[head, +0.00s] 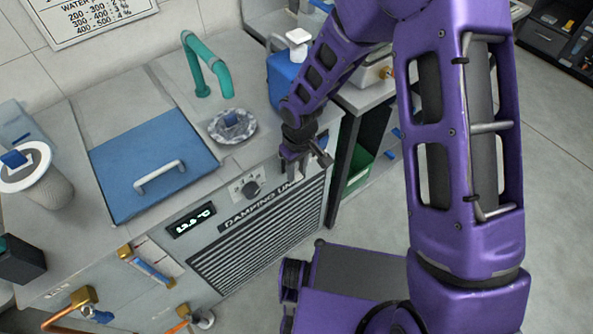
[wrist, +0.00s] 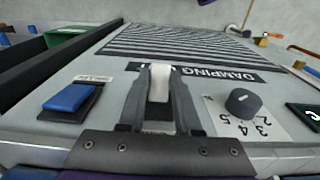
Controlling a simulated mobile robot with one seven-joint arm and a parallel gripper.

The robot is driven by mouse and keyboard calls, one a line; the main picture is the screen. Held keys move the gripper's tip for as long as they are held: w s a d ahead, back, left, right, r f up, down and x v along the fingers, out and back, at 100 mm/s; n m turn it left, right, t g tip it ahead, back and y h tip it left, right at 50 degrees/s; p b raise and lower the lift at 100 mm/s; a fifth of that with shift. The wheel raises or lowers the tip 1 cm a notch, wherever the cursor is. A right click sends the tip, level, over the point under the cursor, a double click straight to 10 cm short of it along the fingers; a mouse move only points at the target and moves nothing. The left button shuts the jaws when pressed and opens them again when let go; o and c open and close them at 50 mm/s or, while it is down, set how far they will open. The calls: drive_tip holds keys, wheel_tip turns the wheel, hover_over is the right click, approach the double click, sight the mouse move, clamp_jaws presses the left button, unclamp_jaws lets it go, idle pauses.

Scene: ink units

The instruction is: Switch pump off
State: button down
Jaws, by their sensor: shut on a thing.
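My gripper (wrist: 158,95) is at the damping unit's front panel (wrist: 195,95). In the wrist view its dark fingers are closed on a pale piece (wrist: 160,82); I cannot tell whether this is a switch lever. A blue rocker switch (wrist: 72,97) on a black base sits left of the fingers, apart from them. The small label above it is too small to read, so I cannot confirm which control is the pump switch. In the head view my gripper (head: 293,168) is at the panel's right end, and the arm hides what it holds.
A black dial knob (wrist: 245,103) with numbers is right of the fingers and shows in the head view (head: 250,188). The vent grille (head: 262,240) is below. A blue lid (head: 150,160), teal tap (head: 208,70) and marbled dish (head: 233,126) are on the counter.

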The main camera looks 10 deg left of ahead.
drive_tip(key=shift+f+t+y+b, duration=0.2)
drive_tip(key=shift+t+y+b, duration=0.15)
drive_tip(key=shift+b, duration=0.3)
drive_tip(key=c, duration=0.6)
unclamp_jaws()
drive_tip(key=shift+r, duration=0.1)
wheel_tip(320, 180, up, 17)
drive_tip(key=s+d+p, duration=0.1)
drive_tip(key=d+p, duration=0.1)
drive_tip(key=p, duration=0.2)
drive_tip(key=shift+s, duration=0.4)
